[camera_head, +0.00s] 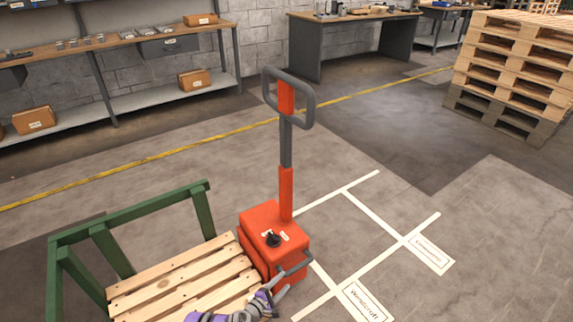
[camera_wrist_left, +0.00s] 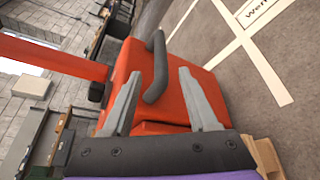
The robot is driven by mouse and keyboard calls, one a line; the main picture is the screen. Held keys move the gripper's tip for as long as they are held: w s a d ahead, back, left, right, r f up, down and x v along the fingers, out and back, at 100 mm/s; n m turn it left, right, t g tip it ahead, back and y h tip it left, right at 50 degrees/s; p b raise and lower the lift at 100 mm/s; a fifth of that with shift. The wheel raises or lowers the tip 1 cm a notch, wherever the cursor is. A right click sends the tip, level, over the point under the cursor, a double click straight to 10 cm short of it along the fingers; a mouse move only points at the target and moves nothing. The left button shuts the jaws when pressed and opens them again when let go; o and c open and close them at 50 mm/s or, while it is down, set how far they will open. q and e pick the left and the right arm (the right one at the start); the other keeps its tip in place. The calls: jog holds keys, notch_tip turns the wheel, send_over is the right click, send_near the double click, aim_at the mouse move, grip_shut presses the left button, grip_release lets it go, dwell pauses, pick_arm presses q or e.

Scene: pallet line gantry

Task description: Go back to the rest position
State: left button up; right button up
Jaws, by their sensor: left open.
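My left gripper (camera_head: 277,290) is at the bottom of the head view, over the near right corner of the wooden pallet and beside the orange pallet truck (camera_head: 262,226). In the left wrist view its two grey fingers (camera_wrist_left: 160,74) are spread apart. The truck's dark side handle (camera_wrist_left: 157,66) shows between and beyond the fingertips; I see no grip on it, and cannot tell whether they touch. The truck's upright tiller (camera_head: 286,145) ends in a grey loop. My right gripper is not in view.
The slatted pallet (camera_head: 185,272) and a green rail frame (camera_head: 130,217) stand at the lower left. White floor markings (camera_head: 385,253) lie to the right on clear floor. Stacked pallets (camera_head: 515,65), a workbench (camera_head: 350,20) and shelving (camera_head: 150,100) stand farther back.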

pick_arm(q)
notch_tip(320, 180, up, 19)
jog(key=s+m+g+y, duration=0.1)
jog(key=s+m+g, duration=0.1)
jog(key=m+g, duration=0.35)
jog(key=s+a+r+m+y, duration=0.2)
jog(key=s+a+r+m, duration=0.1)
jog(key=s+r+m, duration=0.3)
jog(key=s+a+r+m+g+y, duration=0.15)
jog(key=s+a, duration=0.25)
jog(key=s, duration=0.6)
jog(key=s+a+r+m+y, duration=0.2)
jog(key=s+a+r+y, duration=0.15)
jog(key=s, duration=0.65)
jog(key=s+a+r+m+g+y, duration=0.15)
jog(key=s+a, duration=0.25)
jog(key=s, duration=0.6)
notch_tip(320, 180, up, 29)
jog(key=t+p, duration=0.1)
jog(key=p, duration=2.5)
jog(key=shift+w+m, duration=0.2)
jog(key=shift+m, duration=0.15)
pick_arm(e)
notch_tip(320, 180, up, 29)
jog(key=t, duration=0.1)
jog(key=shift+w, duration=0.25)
